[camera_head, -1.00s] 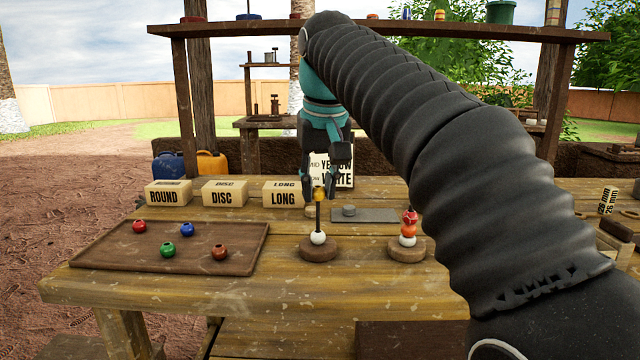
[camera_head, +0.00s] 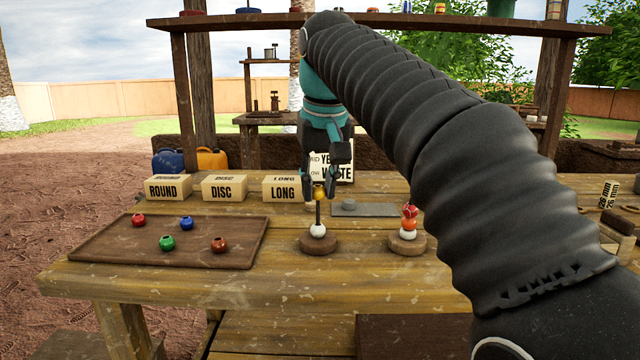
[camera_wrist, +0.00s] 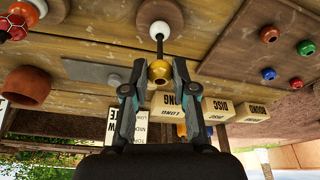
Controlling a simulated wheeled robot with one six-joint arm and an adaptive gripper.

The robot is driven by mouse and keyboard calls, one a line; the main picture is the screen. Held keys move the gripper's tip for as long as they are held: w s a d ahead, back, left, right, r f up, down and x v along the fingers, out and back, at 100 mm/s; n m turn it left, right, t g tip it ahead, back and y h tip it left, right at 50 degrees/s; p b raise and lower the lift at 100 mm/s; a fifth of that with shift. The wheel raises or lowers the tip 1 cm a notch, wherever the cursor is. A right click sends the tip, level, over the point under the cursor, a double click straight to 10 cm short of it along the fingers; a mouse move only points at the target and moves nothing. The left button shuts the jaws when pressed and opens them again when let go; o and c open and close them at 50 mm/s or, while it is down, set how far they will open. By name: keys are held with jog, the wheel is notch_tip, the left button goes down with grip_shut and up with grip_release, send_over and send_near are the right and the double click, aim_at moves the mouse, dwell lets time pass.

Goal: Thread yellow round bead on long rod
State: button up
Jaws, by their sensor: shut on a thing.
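The yellow round bead (camera_head: 319,192) is between the fingertips of my gripper (camera_head: 319,184), at the top of the long rod. In the wrist view the bead (camera_wrist: 159,71) also sits between the two fingers. The long rod (camera_head: 318,213) is dark and upright on a round wooden base (camera_head: 318,245). A white bead (camera_head: 318,231) sits at its foot. The rod (camera_wrist: 159,46) runs up to the yellow bead in the wrist view. The bead hides the rod's tip, so I cannot tell how far the rod enters its hole.
A second base (camera_head: 407,246) on the right bears stacked white, orange and red beads. A brown tray (camera_head: 100,250) on the left holds several loose beads. Blocks labelled ROUND (camera_head: 168,188), DISC (camera_head: 224,188) and LONG (camera_head: 284,189) stand behind. A grey plate (camera_head: 378,209) lies behind the rods.

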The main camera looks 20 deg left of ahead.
dwell(0.3)
jog(key=o, duration=0.9)
jog(key=shift+r+p, duration=2.45)
jog(key=shift+r, duration=1.55)
jog(key=shift+d, duration=0.1)
